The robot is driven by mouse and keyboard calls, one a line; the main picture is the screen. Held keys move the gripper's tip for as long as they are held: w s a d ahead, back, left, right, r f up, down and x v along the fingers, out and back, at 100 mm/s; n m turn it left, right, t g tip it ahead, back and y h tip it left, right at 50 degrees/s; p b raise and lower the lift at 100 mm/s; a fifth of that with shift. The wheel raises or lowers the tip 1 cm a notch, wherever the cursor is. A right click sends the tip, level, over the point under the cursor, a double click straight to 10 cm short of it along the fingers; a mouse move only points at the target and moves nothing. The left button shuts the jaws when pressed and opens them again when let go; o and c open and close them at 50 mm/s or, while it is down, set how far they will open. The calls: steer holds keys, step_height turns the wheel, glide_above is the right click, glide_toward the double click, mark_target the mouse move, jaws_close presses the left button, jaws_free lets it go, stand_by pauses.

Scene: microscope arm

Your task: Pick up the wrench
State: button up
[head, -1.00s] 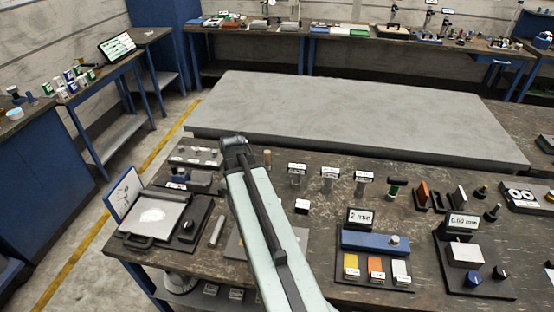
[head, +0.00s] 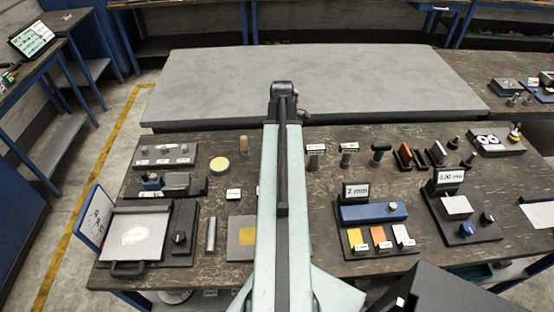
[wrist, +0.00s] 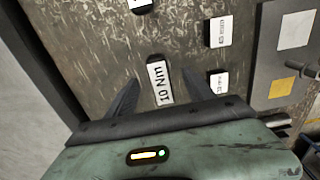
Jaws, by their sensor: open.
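I cannot make out a clear wrench shape in either view. A white label reading 10 Nm (wrist: 160,83) lies between the fingers of my gripper (wrist: 160,77) in the wrist view. The jaws are open with nothing held between them. In the head view two upright pieces with white labels, one (head: 315,156) and another (head: 348,154), stand right of my arm. My arm hides part of the bench behind it, and the fingers do not show clearly there.
The dark workbench (head: 290,285) is crowded. A blue block with a 2 mm sign (head: 356,190) stands at right. A grey metal cylinder (head: 211,234) and a yellow disc (head: 219,163) are at left. A large bare grey slab (head: 320,75) lies behind.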

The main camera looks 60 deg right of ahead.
steer(key=shift+w+f+b, duration=0.15)
steer(key=shift+f+b, duration=0.3)
steer(key=shift+f, duration=0.45)
step_height(320, 180, down, 5)
steer(key=b, duration=0.5)
steer(key=shift+a+f, duration=0.1)
steer(key=shift+f, duration=0.05)
steer(key=shift+r, duration=0.2)
jaws_close()
